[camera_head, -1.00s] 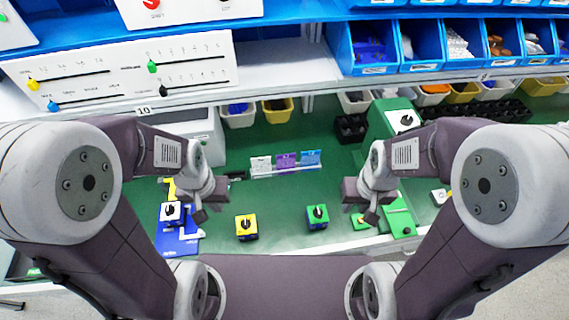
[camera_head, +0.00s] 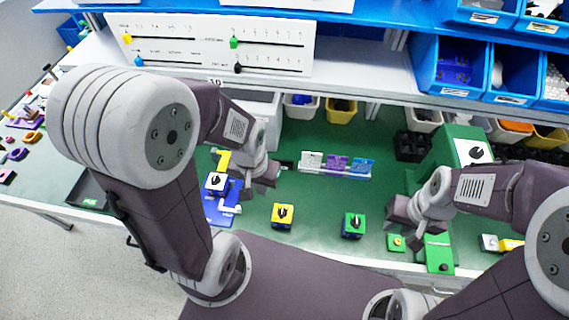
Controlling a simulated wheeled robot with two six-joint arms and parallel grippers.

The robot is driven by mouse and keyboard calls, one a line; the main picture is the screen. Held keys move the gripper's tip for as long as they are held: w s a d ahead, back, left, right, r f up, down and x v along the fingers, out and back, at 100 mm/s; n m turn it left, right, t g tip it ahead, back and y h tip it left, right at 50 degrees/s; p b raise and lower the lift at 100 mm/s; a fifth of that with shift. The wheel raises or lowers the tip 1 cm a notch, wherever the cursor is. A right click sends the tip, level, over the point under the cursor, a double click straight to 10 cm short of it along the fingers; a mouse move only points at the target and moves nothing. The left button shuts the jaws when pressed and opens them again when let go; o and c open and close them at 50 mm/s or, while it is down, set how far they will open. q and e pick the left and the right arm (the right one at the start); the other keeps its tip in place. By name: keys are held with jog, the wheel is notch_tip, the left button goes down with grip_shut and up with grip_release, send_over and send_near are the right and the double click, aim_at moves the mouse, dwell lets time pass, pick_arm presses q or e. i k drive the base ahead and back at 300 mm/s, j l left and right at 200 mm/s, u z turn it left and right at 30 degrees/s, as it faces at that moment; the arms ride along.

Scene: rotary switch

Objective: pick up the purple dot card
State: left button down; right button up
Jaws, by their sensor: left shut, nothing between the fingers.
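The purple card (camera_head: 336,164) stands upright in a pale rack (camera_head: 345,175) on the green mat, between a white card (camera_head: 311,161) and a blue card (camera_head: 361,166). Any dot on it is too small to make out. My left gripper (camera_head: 264,180) is shut and empty, to the left of the rack and apart from the cards. My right gripper (camera_head: 401,213) is to the right of and nearer than the rack, apart from the cards. Its fingers are too small and dark to tell whether they are open.
Rotary switches stand on a blue plate (camera_head: 222,211), a yellow box (camera_head: 282,216) and a green-blue box (camera_head: 353,226), nearer than the rack. A green box with a dial (camera_head: 459,148) stands at the right. Bins line the back.

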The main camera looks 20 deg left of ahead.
aim_at(336, 162)
jog(key=l+u, duration=0.2)
jog(key=u, duration=0.2)
jog(key=l+u, duration=0.2)
jog(key=u, duration=0.2)
jog(key=l+u, duration=0.2)
jog(key=u, duration=0.2)
jog(key=k+l+u, duration=0.1)
jog(key=u, duration=0.3)
jog(key=k+l+u, duration=0.1)
jog(key=l+u, duration=0.15)
jog(key=u, duration=0.2)
